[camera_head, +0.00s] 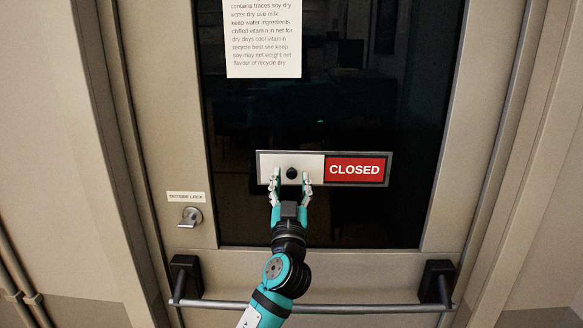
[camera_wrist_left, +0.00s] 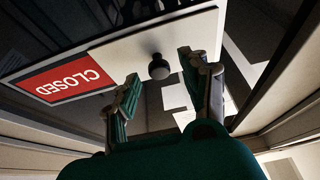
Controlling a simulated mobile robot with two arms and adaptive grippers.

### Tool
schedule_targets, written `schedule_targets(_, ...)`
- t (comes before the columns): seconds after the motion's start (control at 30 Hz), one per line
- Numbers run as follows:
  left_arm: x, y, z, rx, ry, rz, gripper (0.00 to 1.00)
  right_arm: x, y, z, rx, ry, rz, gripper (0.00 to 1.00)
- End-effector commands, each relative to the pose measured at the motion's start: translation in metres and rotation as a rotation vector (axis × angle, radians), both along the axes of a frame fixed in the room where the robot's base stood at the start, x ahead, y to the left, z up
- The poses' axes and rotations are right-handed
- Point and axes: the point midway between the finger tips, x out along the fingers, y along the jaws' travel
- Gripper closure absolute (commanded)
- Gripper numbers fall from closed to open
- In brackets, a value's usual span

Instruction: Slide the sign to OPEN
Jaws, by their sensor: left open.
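The sign (camera_head: 258,166) is a framed slider on the dark glass of the door. A white sliding cover (camera_head: 312,164) with a round black knob (camera_head: 292,173) fills its left part. The red panel (camera_head: 355,170) at right reads CLOSED. My left gripper (camera_head: 291,180) is open, its two fingers either side of the knob in the head view. In the left wrist view the knob (camera_wrist_left: 159,67) shows just beyond and between the open fingertips (camera_wrist_left: 158,68); I cannot tell whether they touch it. My right gripper is not in view.
A printed paper notice (camera_head: 263,38) hangs on the glass above the sign. A push bar (camera_head: 350,308) crosses the door below, beneath my left arm. A lock with a small label (camera_head: 190,217) sits at left.

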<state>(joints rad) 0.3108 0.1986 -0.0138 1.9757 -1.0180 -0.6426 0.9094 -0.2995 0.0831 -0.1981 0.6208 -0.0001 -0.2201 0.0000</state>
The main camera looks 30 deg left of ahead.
Motion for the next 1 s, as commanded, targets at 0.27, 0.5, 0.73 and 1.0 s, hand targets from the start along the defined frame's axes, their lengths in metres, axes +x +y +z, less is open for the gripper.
schedule_targets(0.27,0.0146,0.0092,0.0070,0.000,0.000,0.001,0.54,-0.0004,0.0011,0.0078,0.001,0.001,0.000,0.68)
schedule_targets(0.5,0.0148,0.0092,0.0066,-0.001,0.000,0.000,0.55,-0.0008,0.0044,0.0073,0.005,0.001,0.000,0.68)
schedule_targets(0.73,0.0146,0.0090,0.0064,-0.001,0.001,0.000,0.85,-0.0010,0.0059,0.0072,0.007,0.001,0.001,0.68)
schedule_targets(1.0,0.0146,0.0089,0.0063,-0.001,0.001,0.000,1.00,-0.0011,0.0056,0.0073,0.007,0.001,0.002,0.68)
